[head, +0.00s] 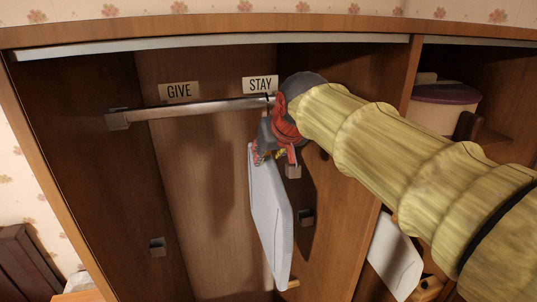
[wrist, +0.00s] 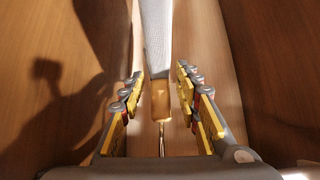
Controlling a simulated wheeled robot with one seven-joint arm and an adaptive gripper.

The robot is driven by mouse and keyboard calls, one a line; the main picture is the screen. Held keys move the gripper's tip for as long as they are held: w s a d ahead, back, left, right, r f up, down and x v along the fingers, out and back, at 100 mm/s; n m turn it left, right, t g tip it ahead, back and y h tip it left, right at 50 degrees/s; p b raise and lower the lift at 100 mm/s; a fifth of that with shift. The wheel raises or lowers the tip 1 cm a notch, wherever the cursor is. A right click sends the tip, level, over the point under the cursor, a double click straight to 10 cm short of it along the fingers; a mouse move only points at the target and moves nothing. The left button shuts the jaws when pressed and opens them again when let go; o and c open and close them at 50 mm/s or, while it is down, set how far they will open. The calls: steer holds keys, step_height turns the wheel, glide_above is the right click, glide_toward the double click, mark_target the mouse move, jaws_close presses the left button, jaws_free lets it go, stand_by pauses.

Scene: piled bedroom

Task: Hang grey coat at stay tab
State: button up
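The grey coat (head: 268,215) is a pale, flat slab hanging upright under the rail (head: 200,108), below the STAY tab (head: 260,85). In the wrist view, the coat (wrist: 157,35) runs away from me, with a tan block (wrist: 160,102) and a thin hook (wrist: 161,138) at its near end. My gripper (head: 273,155) is at the coat's top, just under the rail. In the wrist view, its fingers (wrist: 160,80) stand apart on both sides of the coat, with gaps showing. My gripper and arm hide the rail's right end; whether the hook sits on the rail is unclear.
The GIVE tab (head: 179,91) is on the back panel to the left, over a bare stretch of rail. A wooden divider (head: 385,150) stands to the right. Beyond it are a purple-lidded tub (head: 443,105) and a white flat thing (head: 394,256). Small pegs (head: 157,247) stick out lower down.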

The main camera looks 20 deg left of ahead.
steer(key=shift+s+r, duration=0.1)
steer(key=shift+o, duration=0.4)
steer(key=o, duration=0.4)
steer(key=shift+c, duration=0.2)
steer(key=shift+o, duration=0.5)
steer(key=shift+c, duration=0.4)
steer(key=c, duration=0.5)
steer(key=shift+o, duration=0.2)
